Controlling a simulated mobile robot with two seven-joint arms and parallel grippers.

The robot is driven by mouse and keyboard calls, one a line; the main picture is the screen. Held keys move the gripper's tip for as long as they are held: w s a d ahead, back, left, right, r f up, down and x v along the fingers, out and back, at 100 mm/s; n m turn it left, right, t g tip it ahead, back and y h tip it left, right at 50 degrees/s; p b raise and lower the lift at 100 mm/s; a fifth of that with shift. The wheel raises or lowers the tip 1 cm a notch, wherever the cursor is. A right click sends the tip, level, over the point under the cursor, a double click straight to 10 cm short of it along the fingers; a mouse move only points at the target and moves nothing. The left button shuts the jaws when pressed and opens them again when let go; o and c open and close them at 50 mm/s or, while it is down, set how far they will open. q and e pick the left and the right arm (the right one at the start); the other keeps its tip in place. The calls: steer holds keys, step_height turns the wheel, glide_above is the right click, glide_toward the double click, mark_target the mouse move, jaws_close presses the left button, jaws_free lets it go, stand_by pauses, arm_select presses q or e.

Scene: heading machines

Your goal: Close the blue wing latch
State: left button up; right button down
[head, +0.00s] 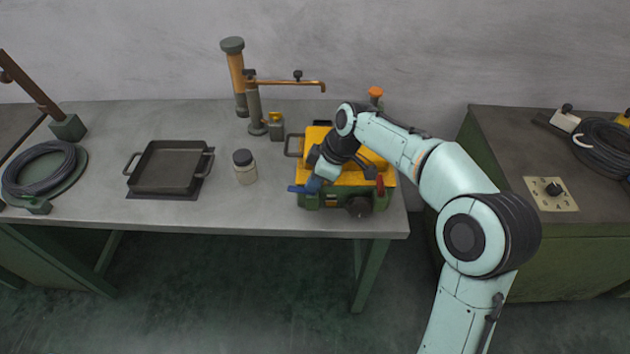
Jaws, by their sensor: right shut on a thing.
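The blue wing latch (296,189) is at the front left corner of a yellow and green machine (343,202) on the grey table. Only its left end shows clearly; the rest is hidden by my gripper. My right gripper (313,185) reaches down over the machine from the right and is shut on the blue wing latch. The fingers are small and partly merge with the latch, so the latch's exact angle is hard to tell. A red part (380,186) is on the machine's front right side. My left gripper is not in view.
A dark tray (168,168), a jar (244,167) and an orange pipe stand (254,110) are on the table left of the machine. A coiled cable (40,170) lies at the far left. The table front (240,208) is clear. A green cabinet (500,150) stands at the right.

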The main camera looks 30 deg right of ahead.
steer(key=m, duration=0.2)
steer(key=m+h+b, duration=0.1)
steer(key=shift+s+a+f+m+t, duration=0.2)
steer(key=shift+f+m+t, duration=0.1)
steer(key=shift+t, duration=0.1)
steer(key=m+h, duration=0.1)
steer(key=m, duration=0.3)
steer(key=shift+a+t+h, duration=0.1)
steer(key=shift+t+h, duration=0.2)
steer(key=shift+h, duration=0.1)
steer(key=m, duration=0.2)
steer(key=m+h+b, duration=0.1)
steer(key=m, duration=0.1)
steer(key=shift+a+m+h, duration=0.15)
steer(key=shift+m+h, duration=0.15)
steer(key=shift+m, duration=0.1)
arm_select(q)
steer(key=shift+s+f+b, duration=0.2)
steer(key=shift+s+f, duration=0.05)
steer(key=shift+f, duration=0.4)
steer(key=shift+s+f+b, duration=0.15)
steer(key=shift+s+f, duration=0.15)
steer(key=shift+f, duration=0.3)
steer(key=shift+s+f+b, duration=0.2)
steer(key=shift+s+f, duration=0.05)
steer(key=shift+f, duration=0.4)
arm_select(e)
steer(key=shift+m+h, duration=0.7)
steer(key=shift+m, duration=1.1)
steer(key=shift+g, duration=0.4)
